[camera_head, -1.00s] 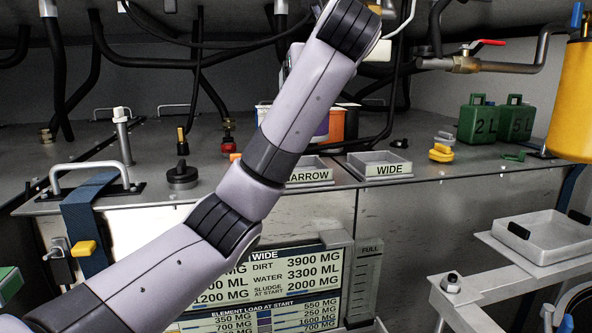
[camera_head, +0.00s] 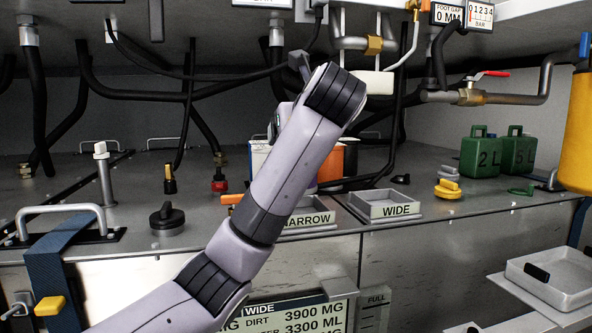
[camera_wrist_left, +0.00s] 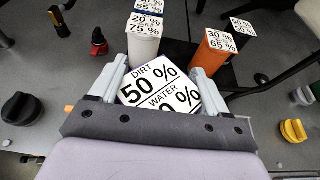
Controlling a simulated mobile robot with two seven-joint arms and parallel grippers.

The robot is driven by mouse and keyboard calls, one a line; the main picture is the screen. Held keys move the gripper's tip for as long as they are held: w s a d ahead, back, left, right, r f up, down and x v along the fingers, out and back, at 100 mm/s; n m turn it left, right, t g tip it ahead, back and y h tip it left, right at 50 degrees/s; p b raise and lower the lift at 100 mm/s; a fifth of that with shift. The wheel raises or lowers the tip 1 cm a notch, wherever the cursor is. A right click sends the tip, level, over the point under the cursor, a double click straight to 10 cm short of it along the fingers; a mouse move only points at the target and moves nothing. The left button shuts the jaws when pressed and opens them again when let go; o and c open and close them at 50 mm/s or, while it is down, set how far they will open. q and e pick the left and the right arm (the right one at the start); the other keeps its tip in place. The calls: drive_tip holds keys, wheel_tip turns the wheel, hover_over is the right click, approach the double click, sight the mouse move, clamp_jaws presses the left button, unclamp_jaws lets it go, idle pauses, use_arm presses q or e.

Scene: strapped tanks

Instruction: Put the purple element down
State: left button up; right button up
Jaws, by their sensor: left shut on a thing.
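My left gripper (camera_wrist_left: 160,68) is shut on an element (camera_wrist_left: 160,88) in the left wrist view. The element's white top label shows "50 %" dirt and water and lies tilted between the fingers. In the head view my forearm covers the gripper and most of this element. Whether its base touches the deck cannot be told. A white-bodied canister (camera_wrist_left: 144,45) and an orange canister (camera_wrist_left: 213,50) stand beyond the fingers. The orange one also shows right of my arm in the head view (camera_head: 351,158). My right gripper is not in view.
Trays labelled NARROW, partly hidden by my arm (camera_head: 325,212), and WIDE (camera_head: 385,204) sit at the deck's front edge. Black knobs (camera_head: 167,217), a yellow knob (camera_head: 448,189), green cans (camera_head: 480,152) and hanging hoses surround the area. A grey tray (camera_head: 560,285) is lower right.

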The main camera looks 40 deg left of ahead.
use_arm(q)
drive_tip(key=shift+f, duration=2.3)
drive_tip(key=shift+f, duration=0.1)
drive_tip(key=o, duration=1.9)
drive_tip(key=shift+c, duration=0.2)
drive_tip(key=v, duration=0.4)
drive_tip(key=shift+w+d, duration=0.1)
drive_tip(key=shift+d, duration=0.05)
drive_tip(key=v, duration=0.8)
drive_tip(key=shift+p, duration=0.3)
